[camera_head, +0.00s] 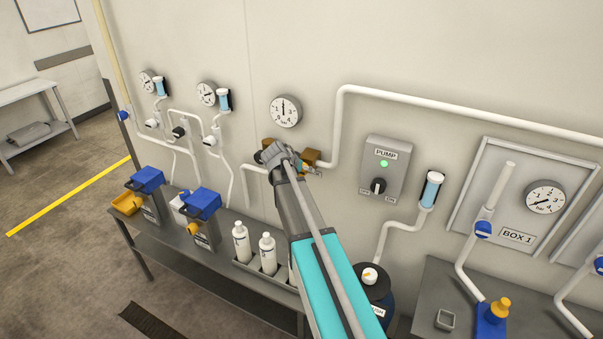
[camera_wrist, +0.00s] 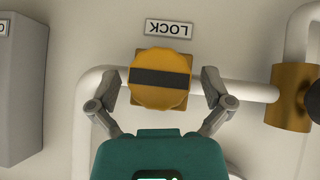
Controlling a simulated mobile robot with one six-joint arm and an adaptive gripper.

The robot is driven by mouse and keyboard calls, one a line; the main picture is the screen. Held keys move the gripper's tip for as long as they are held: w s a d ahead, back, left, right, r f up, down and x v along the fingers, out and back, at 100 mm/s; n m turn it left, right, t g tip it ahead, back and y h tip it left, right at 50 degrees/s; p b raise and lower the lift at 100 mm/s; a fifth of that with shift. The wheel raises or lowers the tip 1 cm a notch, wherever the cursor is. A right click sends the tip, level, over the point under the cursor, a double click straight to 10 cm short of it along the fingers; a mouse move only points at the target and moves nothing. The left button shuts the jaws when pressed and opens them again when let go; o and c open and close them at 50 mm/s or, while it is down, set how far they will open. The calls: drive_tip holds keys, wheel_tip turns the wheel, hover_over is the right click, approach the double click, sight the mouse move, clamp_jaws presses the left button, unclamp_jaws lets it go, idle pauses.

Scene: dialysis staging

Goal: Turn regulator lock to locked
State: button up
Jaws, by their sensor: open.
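The regulator lock is a round yellow knob (camera_wrist: 160,62) with a dark bar across it, on a brass block (camera_wrist: 208,78) in the wrist view. The bar lies level in that picture. A LOCK label (camera_wrist: 169,28), upside down there, sits beside the knob. My gripper (camera_wrist: 160,84) is open, with one finger on each side of the knob. Small gaps seem to show between fingers and knob; contact is hard to judge.
A pressure gauge (camera_head: 286,111) hangs above my gripper. The PUMP box (camera_head: 384,170) is to the right. White bottles (camera_head: 241,242) stand on the bench below.

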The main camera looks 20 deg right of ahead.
idle(0.3)
drive_tip(key=c, duration=1.1)
